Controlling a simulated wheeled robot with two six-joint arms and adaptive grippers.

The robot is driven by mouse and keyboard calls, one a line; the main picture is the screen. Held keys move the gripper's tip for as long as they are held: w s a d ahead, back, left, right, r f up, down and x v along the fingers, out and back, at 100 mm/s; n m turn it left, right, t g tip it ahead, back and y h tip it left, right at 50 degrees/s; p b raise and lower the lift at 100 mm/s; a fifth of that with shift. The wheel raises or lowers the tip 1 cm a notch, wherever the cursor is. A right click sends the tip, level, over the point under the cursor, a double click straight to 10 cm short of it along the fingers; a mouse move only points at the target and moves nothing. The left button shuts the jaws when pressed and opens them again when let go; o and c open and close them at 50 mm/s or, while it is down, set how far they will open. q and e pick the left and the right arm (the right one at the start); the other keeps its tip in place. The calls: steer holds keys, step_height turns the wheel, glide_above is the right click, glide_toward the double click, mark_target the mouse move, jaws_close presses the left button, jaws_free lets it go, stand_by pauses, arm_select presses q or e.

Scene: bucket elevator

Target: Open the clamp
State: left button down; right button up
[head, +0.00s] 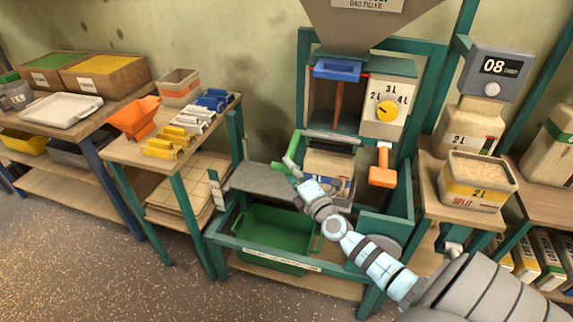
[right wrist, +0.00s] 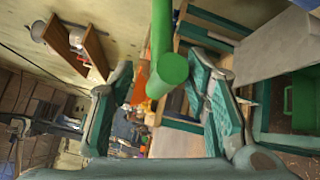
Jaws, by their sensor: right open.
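The clamp's green handle (head: 292,152) sticks up at the left front of the bag filler, beside a grey bar (head: 332,137) across the mouth of a tan bag (head: 330,163). My right gripper (head: 292,173) is at the lower end of the green handle. In the right wrist view, my right gripper (right wrist: 165,95) is open, its two teal-padded fingers apart. The round end of the green handle (right wrist: 173,70) shows between them, with a gap on either side. I cannot tell whether it is touched. My left gripper is not in view.
The bag filler's teal frame (head: 408,165) surrounds the bag. A green bin (head: 270,238) sits below, and a grey plate (head: 265,180) lies to the left. An orange handle (head: 383,170) hangs right of the bag.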

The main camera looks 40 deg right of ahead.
steer(key=shift+w+d+b, duration=0.2)
steer(key=shift+w, duration=0.65)
steer(key=shift+w+d+b, duration=0.15)
steer(key=shift+w, duration=0.7)
jaws_close()
